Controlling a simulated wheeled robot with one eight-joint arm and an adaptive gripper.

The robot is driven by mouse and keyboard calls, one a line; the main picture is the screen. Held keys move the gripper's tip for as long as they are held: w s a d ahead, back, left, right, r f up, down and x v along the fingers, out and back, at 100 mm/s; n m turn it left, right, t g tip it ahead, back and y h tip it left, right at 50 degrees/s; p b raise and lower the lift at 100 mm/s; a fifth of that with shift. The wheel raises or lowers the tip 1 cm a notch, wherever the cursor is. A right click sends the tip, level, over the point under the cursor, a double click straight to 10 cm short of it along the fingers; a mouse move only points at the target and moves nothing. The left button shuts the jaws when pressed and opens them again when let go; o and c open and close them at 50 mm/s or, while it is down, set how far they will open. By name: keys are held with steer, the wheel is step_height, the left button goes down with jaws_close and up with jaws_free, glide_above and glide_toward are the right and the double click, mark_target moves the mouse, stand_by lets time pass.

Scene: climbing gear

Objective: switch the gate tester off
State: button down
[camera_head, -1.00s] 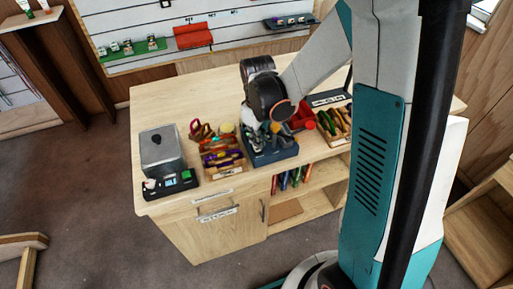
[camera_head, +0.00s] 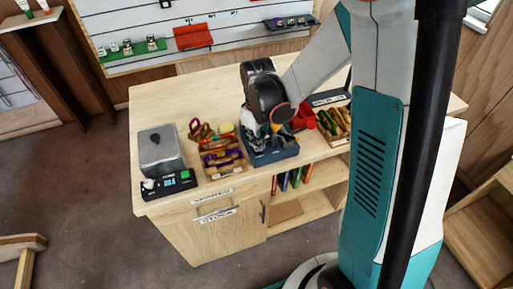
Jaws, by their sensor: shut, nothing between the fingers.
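A device with a grey box top (camera_head: 160,150) and a black front panel (camera_head: 172,186) stands at the left end of the wooden counter. Its panel has small green and light marks too small to read. It may be the gate tester, but I cannot tell for sure. My gripper (camera_head: 264,143) points down at a blue tray-like block (camera_head: 272,156) in the middle of the counter, to the right of the device. My gripper is shut and empty. My dark wrist hides part of it, and I cannot tell whether it touches anything there.
A wooden box of coloured gear (camera_head: 222,163) stands between the device and the blue block. Another gear box (camera_head: 335,122) and red items (camera_head: 304,116) are to the right. The counter (camera_head: 170,103) is bare behind the device. A wall board (camera_head: 235,25) hangs behind.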

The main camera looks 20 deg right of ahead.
steer(key=shift+f+b, duration=0.4)
steer(key=shift+f, duration=0.1)
stand_by(0.3)
steer(key=shift+r+p, duration=2.3)
steer(key=shift+r, duration=1.2)
steer(key=s+r+m+t+b, duration=0.3)
steer(key=s+b, duration=0.2)
steer(key=s, duration=0.2)
steer(key=s+r+m+t+b, duration=0.3)
steer(key=s+b, duration=0.3)
steer(key=s, duration=0.2)
steer(key=shift+t, duration=0.6)
